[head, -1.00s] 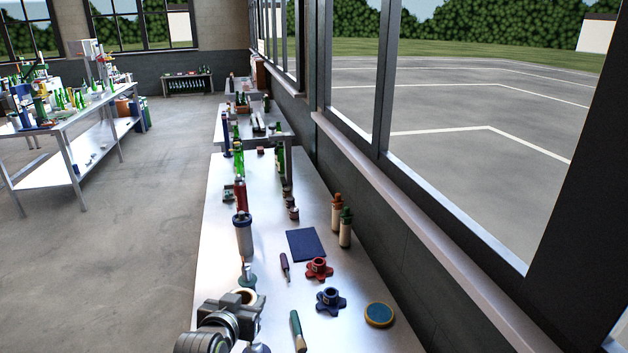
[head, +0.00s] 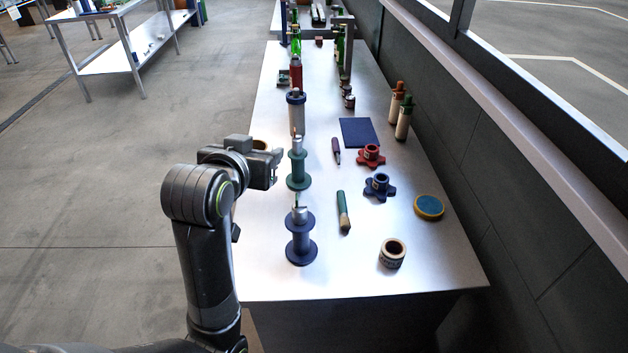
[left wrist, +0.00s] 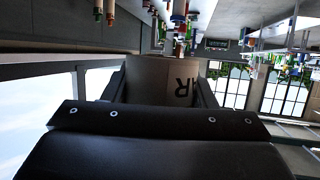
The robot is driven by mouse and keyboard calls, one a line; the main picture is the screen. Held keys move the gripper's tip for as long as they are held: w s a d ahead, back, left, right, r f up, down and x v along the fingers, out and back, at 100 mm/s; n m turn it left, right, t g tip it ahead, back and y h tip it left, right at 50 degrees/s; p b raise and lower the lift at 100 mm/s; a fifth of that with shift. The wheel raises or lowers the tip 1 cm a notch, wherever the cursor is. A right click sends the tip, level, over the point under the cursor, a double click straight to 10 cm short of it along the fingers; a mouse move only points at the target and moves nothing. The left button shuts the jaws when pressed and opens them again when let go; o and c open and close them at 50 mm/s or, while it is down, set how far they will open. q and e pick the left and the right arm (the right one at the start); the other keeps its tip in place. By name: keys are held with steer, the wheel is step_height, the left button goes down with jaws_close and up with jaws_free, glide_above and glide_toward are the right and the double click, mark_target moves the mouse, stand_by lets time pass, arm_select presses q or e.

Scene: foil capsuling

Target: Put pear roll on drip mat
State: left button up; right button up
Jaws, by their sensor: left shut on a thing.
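The pear roll (left wrist: 160,80) is a tan roll, with the letters "AR" of its label showing in the left wrist view. My left gripper (left wrist: 163,92) is shut on it, one finger on each side. In the head view, my left gripper (head: 275,168) is by the table's left edge, left of the green spool; only a sliver of the roll (head: 260,144) shows behind it. The drip mat (head: 357,129) appears to be the flat dark blue square lying bare farther back and to the right. My right gripper is not in view.
Green (head: 298,172) and blue (head: 300,240) spools stand right of my gripper, with a grey cylinder (head: 296,115) behind. A purple-handled tool (head: 336,150), red (head: 371,156) and blue (head: 379,187) knobs lie before the mat. Bottles (head: 404,120) stand right of it. Another roll (head: 392,254) stands in front.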

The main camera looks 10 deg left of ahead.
arm_select(q)
steer(key=w+d+f+p, duration=0.2)
steer(key=f+p, duration=0.1)
steer(key=p, duration=0.1)
steer(key=w+d+f+m+h+p, duration=0.1)
steer(key=w+f+p, duration=0.1)
steer(key=p, duration=0.3)
steer(key=w+d+f+h+p, duration=0.1)
steer(key=w+d+f+p, duration=0.1)
steer(key=f+p, duration=0.2)
steer(key=shift+w+d+m, duration=0.3)
steer(key=shift+d+f+p, duration=0.15)
steer(key=shift+f+p, duration=0.2)
steer(key=shift+f, duration=0.15)
